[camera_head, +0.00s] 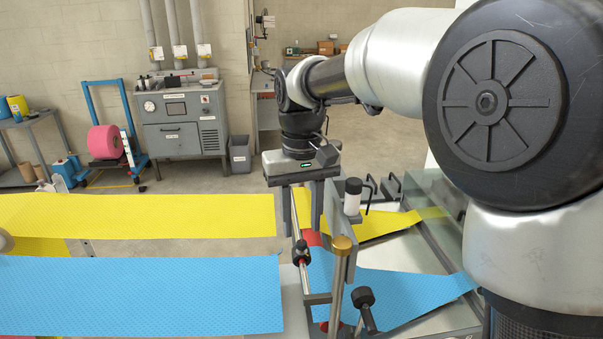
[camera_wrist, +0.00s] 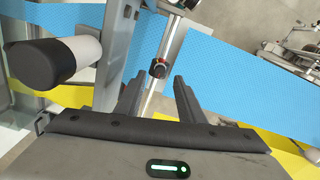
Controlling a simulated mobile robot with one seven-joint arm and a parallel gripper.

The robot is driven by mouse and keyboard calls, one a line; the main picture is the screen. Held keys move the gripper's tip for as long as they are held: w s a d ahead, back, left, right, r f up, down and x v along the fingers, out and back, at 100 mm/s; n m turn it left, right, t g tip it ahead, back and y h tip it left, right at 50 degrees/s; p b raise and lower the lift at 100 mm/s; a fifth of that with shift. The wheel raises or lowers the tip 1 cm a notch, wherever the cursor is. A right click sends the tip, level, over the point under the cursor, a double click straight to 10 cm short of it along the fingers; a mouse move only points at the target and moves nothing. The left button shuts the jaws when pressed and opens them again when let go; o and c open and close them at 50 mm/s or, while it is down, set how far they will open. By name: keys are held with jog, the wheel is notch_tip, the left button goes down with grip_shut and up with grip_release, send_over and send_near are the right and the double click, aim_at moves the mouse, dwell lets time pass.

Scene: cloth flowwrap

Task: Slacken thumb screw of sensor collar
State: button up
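A dark collar (camera_head: 301,253) with a small knob-like part sits on a slim silver rod (camera_head: 296,222), below my gripper; I take it for the sensor collar. In the wrist view the collar (camera_wrist: 158,68) shows a reddish ring and lies between and beyond the fingertips. Its thumb screw cannot be told apart clearly. My gripper (camera_head: 301,208) points down above it. In the wrist view my gripper (camera_wrist: 158,82) has its two fingers apart, with nothing between them but the rod and collar further off.
A white cylinder with a black cap (camera_head: 353,194) stands close right of my gripper, on a grey upright plate. A brass-topped post (camera_head: 342,246) and a black knob (camera_head: 363,297) are nearer. Yellow (camera_head: 140,215) and blue (camera_head: 140,295) webs run across both sides.

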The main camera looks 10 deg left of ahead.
aim_at(301, 245)
notch_tip(301, 245, up, 13)
jog(key=shift+r, duration=0.2)
jog(key=shift+s, duration=0.1)
